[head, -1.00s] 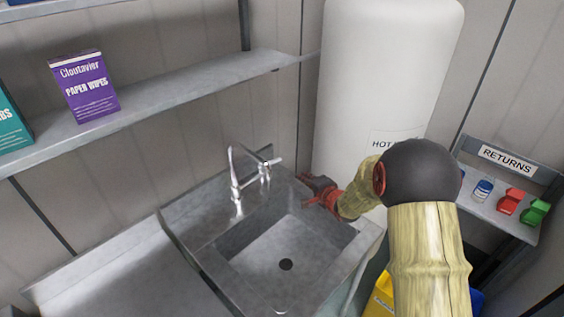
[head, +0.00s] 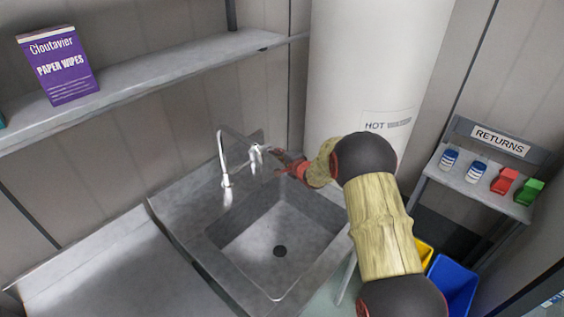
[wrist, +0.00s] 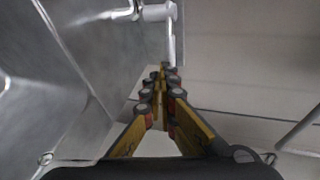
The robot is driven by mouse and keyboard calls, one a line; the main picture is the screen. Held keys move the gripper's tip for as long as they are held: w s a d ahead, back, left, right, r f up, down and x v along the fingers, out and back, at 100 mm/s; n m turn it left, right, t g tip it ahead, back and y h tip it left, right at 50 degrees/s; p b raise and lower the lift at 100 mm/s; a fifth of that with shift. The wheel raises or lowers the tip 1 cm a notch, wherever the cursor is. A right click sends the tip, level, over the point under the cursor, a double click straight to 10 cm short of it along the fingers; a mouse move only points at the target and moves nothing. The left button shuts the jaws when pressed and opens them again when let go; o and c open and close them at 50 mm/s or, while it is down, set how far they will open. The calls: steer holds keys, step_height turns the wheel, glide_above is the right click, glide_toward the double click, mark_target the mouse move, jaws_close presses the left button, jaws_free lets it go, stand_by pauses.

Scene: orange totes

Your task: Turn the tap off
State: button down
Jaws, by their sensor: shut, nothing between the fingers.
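The metal tap (head: 222,160) stands at the back left edge of the steel sink, with a tall spout. A short lever-like handle (head: 256,158) shows to the right of it. My gripper (head: 279,166) is just right of this handle, with its red fingers close to it; I cannot tell from the head view if they touch. In the wrist view my gripper (wrist: 166,70) is shut and empty. Its tips point at a pale tap part (wrist: 171,40), with a small gap or overlap that is unclear.
The sink basin (head: 305,235) lies below my arm, with a counter (head: 100,270) to its left. A white hot-water tank (head: 365,60) stands behind my arm. A shelf (head: 150,85) holds a purple wipes box (head: 58,68). A returns shelf (head: 475,190) and a blue bin (head: 452,285) are at right.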

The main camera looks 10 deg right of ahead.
mark_target(272, 146)
steer(key=shift+w+a, duration=0.2)
steer(key=shift+w, duration=0.5)
steer(key=shift+w+r, duration=0.1)
steer(key=w+p, duration=0.1)
steer(key=p, duration=0.2)
steer(key=shift+w+d+r+p, duration=0.1)
steer(key=shift+w+r+p, duration=0.1)
steer(key=shift+p, duration=0.1)
steer(key=shift+w+f+p, duration=0.2)
steer(key=shift+w+p, duration=0.5)
steer(key=shift+p, duration=0.05)
steer(key=shift+s+f, duration=0.1)
